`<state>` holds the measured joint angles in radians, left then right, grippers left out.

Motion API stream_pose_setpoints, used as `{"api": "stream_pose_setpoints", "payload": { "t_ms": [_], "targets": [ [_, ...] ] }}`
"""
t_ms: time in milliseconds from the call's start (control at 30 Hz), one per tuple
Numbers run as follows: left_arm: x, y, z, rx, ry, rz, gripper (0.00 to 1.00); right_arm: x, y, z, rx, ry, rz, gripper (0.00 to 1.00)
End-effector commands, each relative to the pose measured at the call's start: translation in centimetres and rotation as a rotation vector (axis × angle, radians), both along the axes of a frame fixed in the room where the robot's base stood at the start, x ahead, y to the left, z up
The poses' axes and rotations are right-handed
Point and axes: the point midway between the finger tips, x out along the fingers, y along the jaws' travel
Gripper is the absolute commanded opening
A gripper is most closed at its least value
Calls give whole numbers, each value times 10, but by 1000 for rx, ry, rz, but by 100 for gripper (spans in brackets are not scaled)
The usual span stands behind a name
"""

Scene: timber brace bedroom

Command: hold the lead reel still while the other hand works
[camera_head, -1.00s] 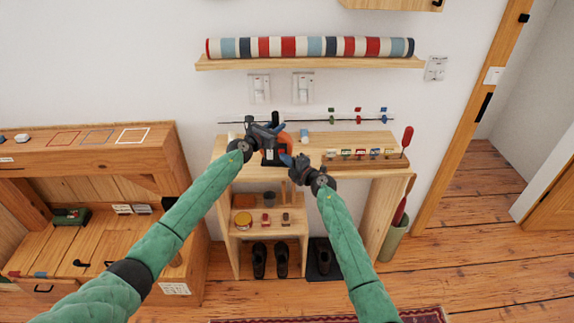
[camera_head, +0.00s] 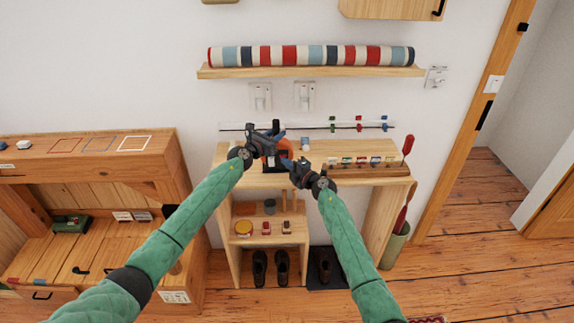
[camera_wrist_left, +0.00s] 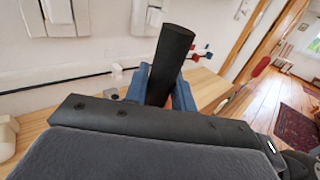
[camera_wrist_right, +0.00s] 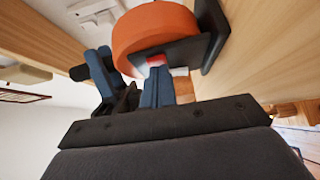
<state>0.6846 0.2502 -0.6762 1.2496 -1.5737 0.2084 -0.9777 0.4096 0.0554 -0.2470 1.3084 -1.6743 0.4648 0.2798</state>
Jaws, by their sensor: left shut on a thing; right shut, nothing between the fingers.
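The lead reel is an orange drum (camera_head: 286,149) with black parts on top of the wooden shelf unit. In the right wrist view, the orange drum (camera_wrist_right: 150,32) and a flat black part (camera_wrist_right: 168,52) show close up. My left gripper (camera_head: 275,135) is shut on a black bar-like handle (camera_wrist_left: 172,58) of the reel; the drum is mostly hidden in the left wrist view. My right gripper (camera_head: 290,163) is shut and empty, just right of and in front of the reel. Its blue fingertips (camera_wrist_right: 156,78) are close to a small red-and-white part (camera_wrist_right: 156,60); I cannot tell whether they touch.
A rack with coloured pieces (camera_head: 362,170) and a red-handled tool (camera_head: 407,146) stand right of the reel on the unit top (camera_head: 340,148). A rail with coloured clips (camera_head: 345,126) runs behind. A striped roll (camera_head: 310,55) lies on the shelf above.

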Motion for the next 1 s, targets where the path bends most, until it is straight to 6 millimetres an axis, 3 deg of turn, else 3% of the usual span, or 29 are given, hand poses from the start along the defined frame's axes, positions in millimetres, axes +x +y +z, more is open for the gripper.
{"api": "stream_pose_setpoints", "payload": {
  "t_ms": [233,433,800,1000],
  "targets": [
    [-3,-3,-5,-1,7,-5,0,-9,1,-1,-1,0,1,0],
    [-2,-3,-6,0,8,-5,0,-42,5,-1,-4,-2,1,0],
    [-2,-2,-7,1,8,-4,0,-96,-40,-1,-1,0,0,0],
    [-2,-2,-7,2,9,-4,0,-113,-54,-1,-1,0,0,0]
  ]
}}
